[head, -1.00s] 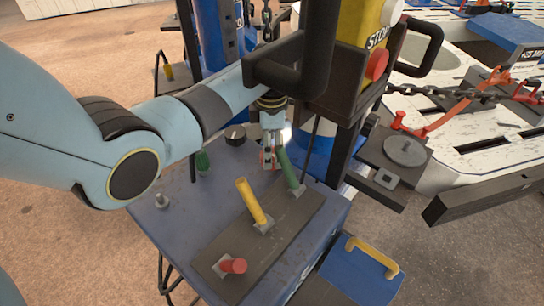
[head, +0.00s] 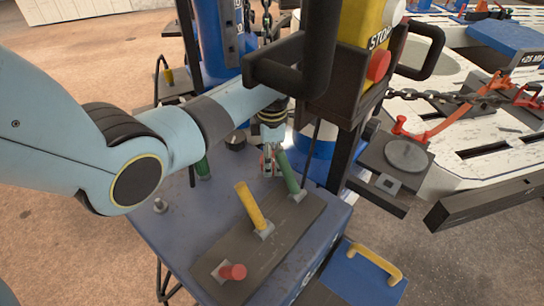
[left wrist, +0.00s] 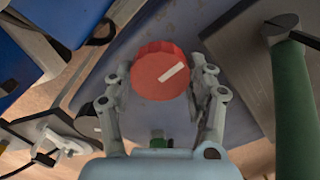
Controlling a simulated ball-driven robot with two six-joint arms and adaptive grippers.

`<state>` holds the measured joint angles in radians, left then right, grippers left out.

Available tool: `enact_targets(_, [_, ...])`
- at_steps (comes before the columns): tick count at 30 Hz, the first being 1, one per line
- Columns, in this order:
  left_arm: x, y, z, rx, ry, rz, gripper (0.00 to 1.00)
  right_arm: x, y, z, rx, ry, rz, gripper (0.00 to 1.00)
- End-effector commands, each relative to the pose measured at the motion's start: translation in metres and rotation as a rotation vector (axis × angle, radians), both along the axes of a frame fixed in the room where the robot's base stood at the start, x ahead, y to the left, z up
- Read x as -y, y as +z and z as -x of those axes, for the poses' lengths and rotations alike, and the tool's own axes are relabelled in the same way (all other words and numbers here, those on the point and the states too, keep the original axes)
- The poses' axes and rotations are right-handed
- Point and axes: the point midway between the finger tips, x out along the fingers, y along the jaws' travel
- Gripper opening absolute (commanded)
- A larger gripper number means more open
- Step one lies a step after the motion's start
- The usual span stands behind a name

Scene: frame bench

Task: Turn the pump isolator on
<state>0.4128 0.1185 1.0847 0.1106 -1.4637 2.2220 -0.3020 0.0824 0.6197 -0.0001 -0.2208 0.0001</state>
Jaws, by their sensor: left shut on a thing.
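The red round knob (left wrist: 150,72), with a white pointer mark, shows in the left wrist view. I take it to be the pump isolator. Its mark slants toward the upper right in that view. My left gripper (left wrist: 160,88) has a finger on each side of the knob and is shut on it. In the head view my left gripper (head: 269,162) reaches down to the blue cabinet top, just left of the green lever; the knob is mostly hidden there. My right gripper is not in view.
A plate on the blue cabinet (head: 185,235) carries a green lever (head: 288,172), a yellow lever (head: 250,207) and a red-capped lever (head: 232,271). A black knob (head: 235,140) stands behind. A yellow box with a red button (head: 379,65) and black handles overhang the arm.

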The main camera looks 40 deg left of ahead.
Motion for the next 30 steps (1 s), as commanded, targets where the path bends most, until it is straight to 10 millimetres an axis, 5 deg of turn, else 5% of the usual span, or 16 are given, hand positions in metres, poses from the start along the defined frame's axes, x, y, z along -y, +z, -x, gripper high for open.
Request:
enact_targets(14, [0.000, 0.003, 0.001, -0.004, -0.145, 0.000, 0.23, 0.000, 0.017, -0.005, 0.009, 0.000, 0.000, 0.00])
enact_targets(30, [0.000, 0.002, 0.000, -0.002, -0.639, 0.000, 0.23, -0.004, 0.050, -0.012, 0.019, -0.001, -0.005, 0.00])
